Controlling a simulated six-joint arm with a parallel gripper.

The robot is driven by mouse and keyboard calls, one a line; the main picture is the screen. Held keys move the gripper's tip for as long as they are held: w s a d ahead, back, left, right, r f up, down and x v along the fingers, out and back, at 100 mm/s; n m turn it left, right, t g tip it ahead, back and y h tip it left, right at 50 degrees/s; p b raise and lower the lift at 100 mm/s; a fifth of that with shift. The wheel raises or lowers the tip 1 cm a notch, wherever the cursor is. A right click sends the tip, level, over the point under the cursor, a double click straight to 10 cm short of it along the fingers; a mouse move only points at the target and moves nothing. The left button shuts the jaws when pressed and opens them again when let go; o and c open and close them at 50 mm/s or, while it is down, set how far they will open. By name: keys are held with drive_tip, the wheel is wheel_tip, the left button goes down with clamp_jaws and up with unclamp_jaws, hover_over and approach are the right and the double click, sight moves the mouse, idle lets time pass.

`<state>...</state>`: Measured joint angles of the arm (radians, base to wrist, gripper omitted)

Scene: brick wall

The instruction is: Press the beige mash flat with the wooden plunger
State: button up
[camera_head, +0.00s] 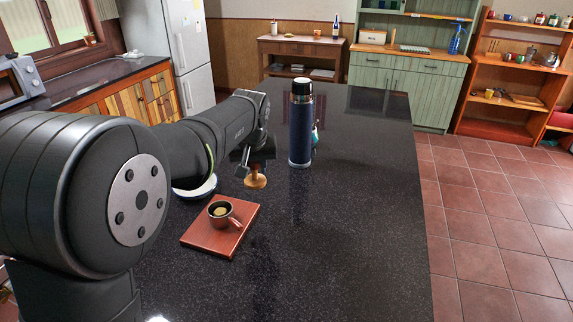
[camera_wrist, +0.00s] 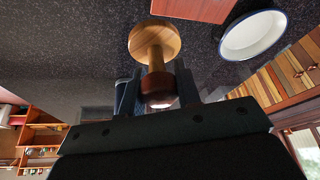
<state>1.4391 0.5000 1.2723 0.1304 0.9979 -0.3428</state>
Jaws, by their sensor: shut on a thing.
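My gripper (camera_head: 257,164) is shut on the wooden plunger (camera_head: 256,181), whose round pale-wood foot points down over the dark counter. In the wrist view the plunger (camera_wrist: 155,42) shows its wide light foot and its dark red-brown handle end between my gripper's fingers (camera_wrist: 158,88). I cannot tell whether the foot touches the counter. A small brown cup (camera_head: 222,213) with a handle stands upright in front of the plunger. A beige patch (camera_head: 220,211) shows inside its dark mouth; I cannot tell its surface shape. The cup's inside is not in the wrist view.
The cup stands on a reddish-brown board (camera_head: 206,239). A white bowl with a blue rim (camera_wrist: 252,35) sits left of the plunger, partly behind my arm in the head view. A tall dark-blue flask (camera_head: 300,128) stands to the right. The counter's right side is clear.

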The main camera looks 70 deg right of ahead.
drive_tip(key=w+a+n+t, duration=0.1)
drive_tip(key=w+a+n, duration=0.2)
drive_tip(key=w+a, duration=0.45)
drive_tip(key=shift+s+a+f+x, duration=0.1)
drive_tip(key=shift+a+x, duration=0.05)
drive_tip(key=shift+x, duration=0.65)
drive_tip(key=shift+s+a+f+x, duration=0.1)
drive_tip(key=shift+x, duration=0.75)
drive_tip(key=shift+s+a+x, duration=0.1)
drive_tip(key=shift+a+x, duration=0.05)
drive_tip(key=shift+x, duration=0.65)
drive_tip(key=shift+f+y, duration=0.3)
drive_tip(key=shift+f, duration=1)
idle(3.5)
